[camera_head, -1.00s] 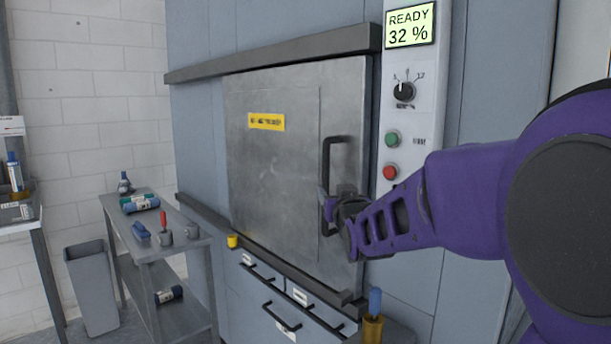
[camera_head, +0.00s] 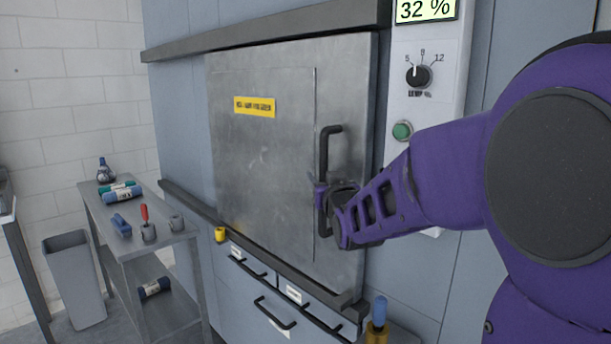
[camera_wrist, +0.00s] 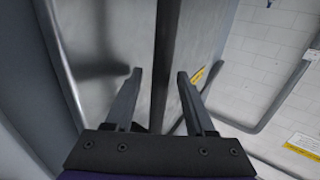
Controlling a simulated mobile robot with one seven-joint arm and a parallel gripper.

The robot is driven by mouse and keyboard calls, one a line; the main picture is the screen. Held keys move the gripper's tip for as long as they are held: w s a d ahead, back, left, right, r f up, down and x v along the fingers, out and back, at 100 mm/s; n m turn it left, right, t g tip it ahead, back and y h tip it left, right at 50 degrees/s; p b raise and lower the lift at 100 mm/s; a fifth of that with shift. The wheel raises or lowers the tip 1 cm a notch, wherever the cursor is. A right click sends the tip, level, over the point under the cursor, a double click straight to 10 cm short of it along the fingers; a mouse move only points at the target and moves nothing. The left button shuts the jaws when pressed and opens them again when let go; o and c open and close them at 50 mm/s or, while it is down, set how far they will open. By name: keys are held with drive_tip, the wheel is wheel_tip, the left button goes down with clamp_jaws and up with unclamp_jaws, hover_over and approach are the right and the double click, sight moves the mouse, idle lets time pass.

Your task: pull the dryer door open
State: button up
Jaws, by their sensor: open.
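The dryer door (camera_head: 265,150) is a large grey metal panel with a yellow label, and it looks closed in its frame. Its black vertical bar handle (camera_head: 324,150) is on the door's right side. My gripper (camera_head: 322,197) is at the lower part of this handle. In the wrist view my gripper (camera_wrist: 158,75) is open, with the handle bar (camera_wrist: 165,60) standing between its two fingers. A gap shows on both sides of the bar, so the fingers look apart from it. The handle's lower end is partly hidden by my gripper.
A control panel (camera_head: 432,60) with a knob and green button is right of the door. Drawers (camera_head: 275,310) with handles sit below.

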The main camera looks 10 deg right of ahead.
clamp_jaws()
idle(1.4)
